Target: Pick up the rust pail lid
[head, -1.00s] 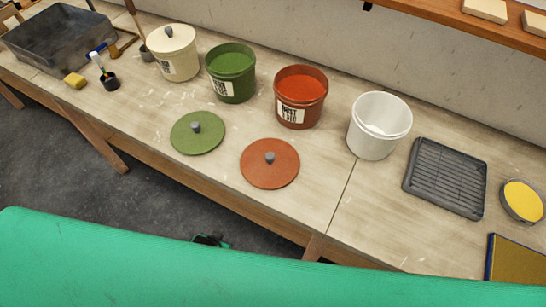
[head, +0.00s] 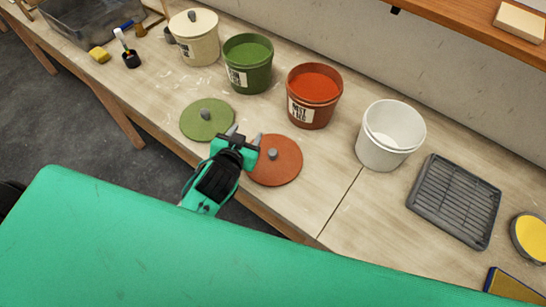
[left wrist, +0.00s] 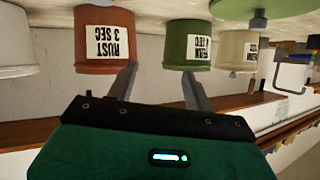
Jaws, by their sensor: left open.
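The rust pail lid (head: 283,163), a flat red-brown disc with a grey knob (head: 272,154), lies on the bench in front of the rust pail (head: 314,97). In the head view my left gripper (head: 245,134) is open and empty at the lid's left edge, overlapping part of it in the picture; I cannot tell whether it touches. The left wrist view shows both open fingers (left wrist: 159,76) pointing towards the upside-down rust pail (left wrist: 104,42) and green pail (left wrist: 188,45). The rust lid does not show clearly there. My right gripper is out of view.
The green lid (head: 200,122) lies close to the left of my left gripper. The green pail (head: 248,65), cream pail (head: 194,40) and white pail (head: 391,135) stand along the bench. A dark grille tray (head: 455,200) lies to the right. Bench between rust lid and white pail is clear.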

